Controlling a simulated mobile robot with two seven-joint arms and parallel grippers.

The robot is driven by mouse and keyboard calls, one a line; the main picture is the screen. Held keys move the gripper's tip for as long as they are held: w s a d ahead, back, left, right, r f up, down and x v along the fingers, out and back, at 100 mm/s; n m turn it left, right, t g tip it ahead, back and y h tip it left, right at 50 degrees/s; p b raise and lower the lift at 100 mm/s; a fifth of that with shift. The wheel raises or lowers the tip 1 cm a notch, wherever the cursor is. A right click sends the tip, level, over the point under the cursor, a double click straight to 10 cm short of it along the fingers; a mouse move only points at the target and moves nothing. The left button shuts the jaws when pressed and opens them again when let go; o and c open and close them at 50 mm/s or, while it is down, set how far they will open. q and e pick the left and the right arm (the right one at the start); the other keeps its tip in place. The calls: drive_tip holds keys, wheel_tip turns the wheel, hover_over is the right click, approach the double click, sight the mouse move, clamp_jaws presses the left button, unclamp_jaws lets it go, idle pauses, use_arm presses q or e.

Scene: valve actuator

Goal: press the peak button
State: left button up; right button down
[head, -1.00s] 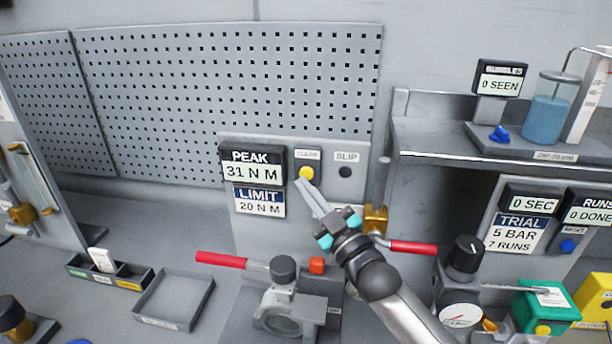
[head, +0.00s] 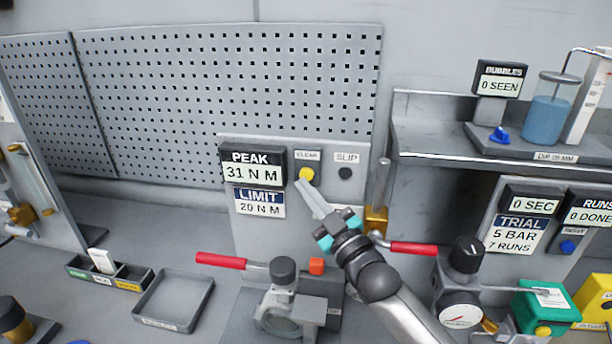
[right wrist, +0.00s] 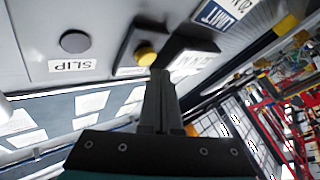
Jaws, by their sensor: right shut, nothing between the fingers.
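The yellow button (head: 306,174) sits on the grey panel under a small label that seems to read CLEAR, right of the PEAK display (head: 253,166), which reads 31 N M. My right gripper (head: 302,186) is shut and empty, its fingertips just below the yellow button. In the right wrist view the fingertips (right wrist: 160,74) are close to the yellow button (right wrist: 146,55) and overlap its edge; I cannot tell whether they touch it. My left gripper is not in view.
A dark SLIP indicator (head: 345,173) is right of the button. A LIMIT plate (head: 260,202) reads 20 N M. A red-handled tool (head: 221,260) and a clamp fixture (head: 285,310) stand below. A shelf (head: 420,150) is at the right; an empty tray (head: 173,300) lies left.

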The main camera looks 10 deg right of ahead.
drive_tip(key=shift+w, duration=0.1)
idle(0.7)
drive_tip(key=shift+w+d, duration=0.15)
drive_tip(key=shift+w, duration=0.15)
drive_tip(key=shift+w+d+b, duration=0.2)
drive_tip(key=shift+w+b, duration=0.25)
drive_tip(key=shift+w, duration=0.05)
idle(0.8)
idle(0.4)
drive_tip(key=shift+s+a+p, duration=0.35)
drive_tip(key=shift+s+p, duration=0.35)
drive_tip(key=shift+s, duration=0.2)
drive_tip(key=s+p, duration=0.1)
drive_tip(key=s+a+p, duration=0.1)
drive_tip(key=s, duration=0.1)
drive_tip(key=s+a+p, duration=0.1)
drive_tip(key=shift+s, duration=0.3)
